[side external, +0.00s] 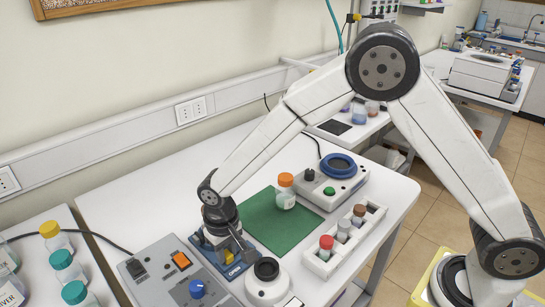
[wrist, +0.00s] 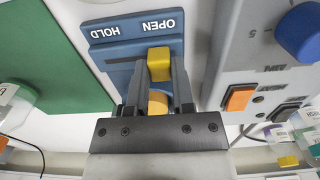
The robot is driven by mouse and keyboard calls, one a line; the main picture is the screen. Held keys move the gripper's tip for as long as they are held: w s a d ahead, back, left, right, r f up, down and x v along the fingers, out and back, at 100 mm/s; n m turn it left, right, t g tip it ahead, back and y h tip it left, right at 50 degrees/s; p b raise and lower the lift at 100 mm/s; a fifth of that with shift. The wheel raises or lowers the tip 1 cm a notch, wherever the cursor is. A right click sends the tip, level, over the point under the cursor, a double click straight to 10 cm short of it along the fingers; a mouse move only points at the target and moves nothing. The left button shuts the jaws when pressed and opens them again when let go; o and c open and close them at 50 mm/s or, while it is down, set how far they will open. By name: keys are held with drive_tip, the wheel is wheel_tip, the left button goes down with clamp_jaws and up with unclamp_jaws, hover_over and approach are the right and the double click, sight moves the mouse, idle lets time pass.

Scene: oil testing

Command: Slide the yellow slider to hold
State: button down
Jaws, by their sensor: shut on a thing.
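The blue slider unit (wrist: 118,55) has the words OPEN and HOLD on its face, upside down in the wrist view. The yellow slider (wrist: 159,60) stands up from it, in line with the word OPEN and to the right of HOLD. My gripper (wrist: 159,68) is shut on the yellow slider, one dark finger on each side. A rounded orange-yellow part (wrist: 158,103) shows between the fingers, nearer the palm. In the side view my gripper (side external: 232,252) points down onto the blue unit (side external: 235,271) and mostly hides the slider.
A grey control box (side external: 180,275) with a blue knob and orange switch adjoins on the left. A white round device (side external: 266,282) stands close on the right. Behind are a green mat (side external: 265,225) with an orange-capped jar (side external: 286,190), and a white bottle rack (side external: 318,265).

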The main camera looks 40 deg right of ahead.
drive_tip(key=shift+d, duration=2.7)
drive_tip(key=shift+c, duration=2.4)
unclamp_jaws()
drive_tip(key=shift+a+r, duration=0.1)
drive_tip(key=shift+r, duration=0.4)
wheel_tip(320, 180, up, 7)
drive_tip(key=shift+f, duration=0.1)
